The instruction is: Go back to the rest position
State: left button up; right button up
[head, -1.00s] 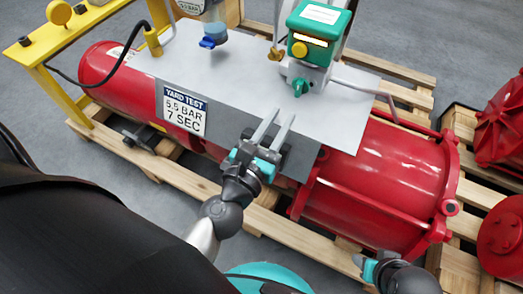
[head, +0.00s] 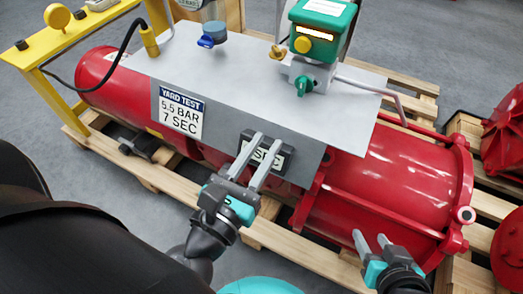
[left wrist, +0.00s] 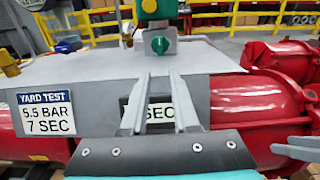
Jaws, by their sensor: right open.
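My left gripper (head: 266,140) is in front of the grey panel, its two fingers apart with nothing between them. Behind the fingers, a dark-framed display (head: 283,160) on the panel is partly hidden; part of its text reads "SEC". The left wrist view shows the same display (left wrist: 155,114) between the spread fingers. My right gripper (head: 370,236) is open and empty, low in front of the red cylinder (head: 385,185). The green-topped unit (head: 320,28) with a yellow knob and a green handle (head: 304,86) stands on the panel's top.
The grey panel (head: 225,75) carries a "YARD TEST 5.5 BAR 7 SEC" sign (head: 181,112). A yellow frame (head: 50,95) stands at left. A wooden pallet (head: 130,170) lies under the red actuator. More red parts (head: 505,130) are at right.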

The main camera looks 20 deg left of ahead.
jog(key=shift+w+a, duration=0.15)
jog(key=shift+a, duration=0.15)
dwell(0.5)
